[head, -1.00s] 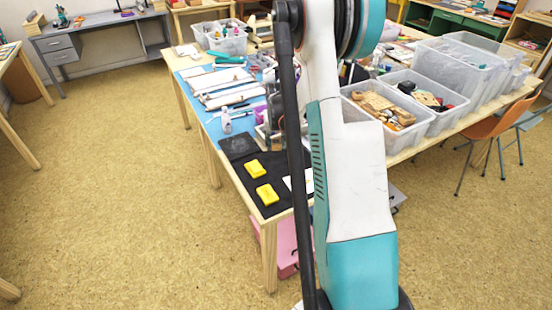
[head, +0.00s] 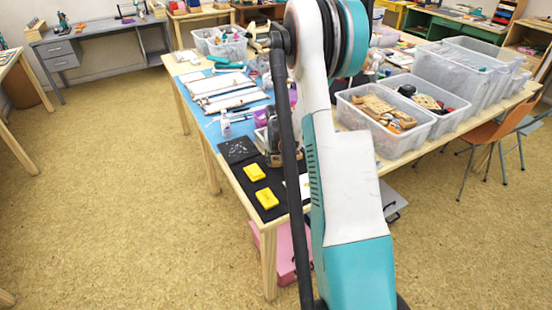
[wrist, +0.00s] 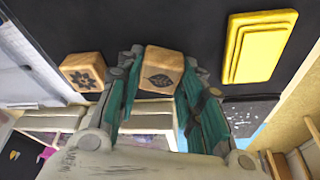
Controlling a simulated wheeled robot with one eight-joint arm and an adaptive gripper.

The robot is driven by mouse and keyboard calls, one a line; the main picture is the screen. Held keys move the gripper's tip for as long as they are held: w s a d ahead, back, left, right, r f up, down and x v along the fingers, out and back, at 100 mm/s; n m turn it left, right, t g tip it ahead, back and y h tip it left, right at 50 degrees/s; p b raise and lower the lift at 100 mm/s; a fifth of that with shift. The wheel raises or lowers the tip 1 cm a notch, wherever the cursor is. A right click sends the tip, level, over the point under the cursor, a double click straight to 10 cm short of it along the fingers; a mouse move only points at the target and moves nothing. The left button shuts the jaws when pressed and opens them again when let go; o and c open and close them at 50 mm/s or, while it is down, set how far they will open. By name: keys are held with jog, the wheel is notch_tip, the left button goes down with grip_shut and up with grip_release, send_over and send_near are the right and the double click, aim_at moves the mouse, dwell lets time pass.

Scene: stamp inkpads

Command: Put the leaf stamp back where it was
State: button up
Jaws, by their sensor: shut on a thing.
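The leaf stamp (wrist: 160,72) is a small wooden block with a dark leaf on the face turned to the wrist camera. My gripper (wrist: 162,58) is shut on it, with a teal finger on each side. Whether the stamp touches the black mat (wrist: 150,20) or hangs above it, I cannot tell. A flower stamp (wrist: 83,72), a similar wooden block, is apart to the left. In the head view my gripper (head: 271,143) is over the mat (head: 244,181), partly behind my arm; the leaf stamp cannot be made out there.
A yellow inkpad (wrist: 256,48) lies right of my gripper in the wrist view. The head view shows two yellow inkpads, a near one (head: 267,198) and a far one (head: 254,172). A speckled dark square (head: 238,150) lies beyond them. Clear bins (head: 400,118) stand to the right.

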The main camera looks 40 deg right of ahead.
jog(key=o, duration=0.9)
jog(key=p+v, duration=0.4)
jog(key=v, duration=0.8)
jog(key=shift+r, duration=0.15)
